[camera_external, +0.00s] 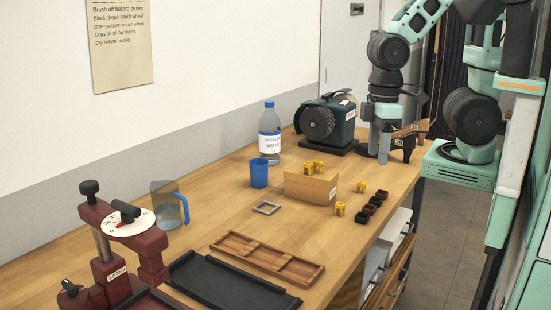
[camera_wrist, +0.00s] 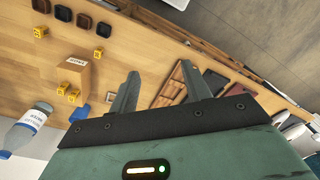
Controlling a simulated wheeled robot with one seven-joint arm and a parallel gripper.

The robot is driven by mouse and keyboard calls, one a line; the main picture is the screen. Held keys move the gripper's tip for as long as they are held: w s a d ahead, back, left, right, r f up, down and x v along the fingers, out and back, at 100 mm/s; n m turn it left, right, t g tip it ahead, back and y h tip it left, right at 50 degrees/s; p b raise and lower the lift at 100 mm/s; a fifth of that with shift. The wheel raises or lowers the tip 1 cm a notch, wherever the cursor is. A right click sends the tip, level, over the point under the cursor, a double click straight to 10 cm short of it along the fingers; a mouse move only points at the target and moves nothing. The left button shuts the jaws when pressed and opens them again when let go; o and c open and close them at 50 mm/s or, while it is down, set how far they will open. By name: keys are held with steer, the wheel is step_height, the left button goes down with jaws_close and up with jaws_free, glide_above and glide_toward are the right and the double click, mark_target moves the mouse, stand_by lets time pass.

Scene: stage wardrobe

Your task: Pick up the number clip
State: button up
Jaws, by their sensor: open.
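Several small yellow blocks with dark marks, which look like number clips, are on the workbench; I cannot tell which is the task's one.
The labelled wooden block (camera_external: 311,190) stands mid-bench. Dark square caps (camera_external: 375,201) lie near the right edge. The motor grinder (camera_external: 325,122), water bottle (camera_external: 269,135), blue cup (camera_external: 259,173), jug (camera_external: 168,205), grey frame (camera_external: 266,208), wooden tray (camera_external: 267,257) and red press (camera_external: 105,250) also occupy the bench.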

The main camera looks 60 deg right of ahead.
steer(key=shift+r, duration=0.1)
steer(key=n, duration=1)
glide_above(342, 205)
steer(key=shift+h, duration=0.3)
steer(key=f, duration=1.9)
steer(key=shift+w+a+f+b, duration=0.1)
steer(key=shift+a+f+b, duration=0.1)
steer(key=shift+a+b, duration=0.1)
steer(key=shift+d+f+p, duration=0.2)
steer(key=shift+f+p, duration=0.1)
steer(key=shift+f, duration=1.05)
steer(key=shift+d+f+p, duration=0.15)
steer(key=shift+f+p, duration=0.15)
steer(key=shift+f, duration=1)
steer(key=c, duration=1)
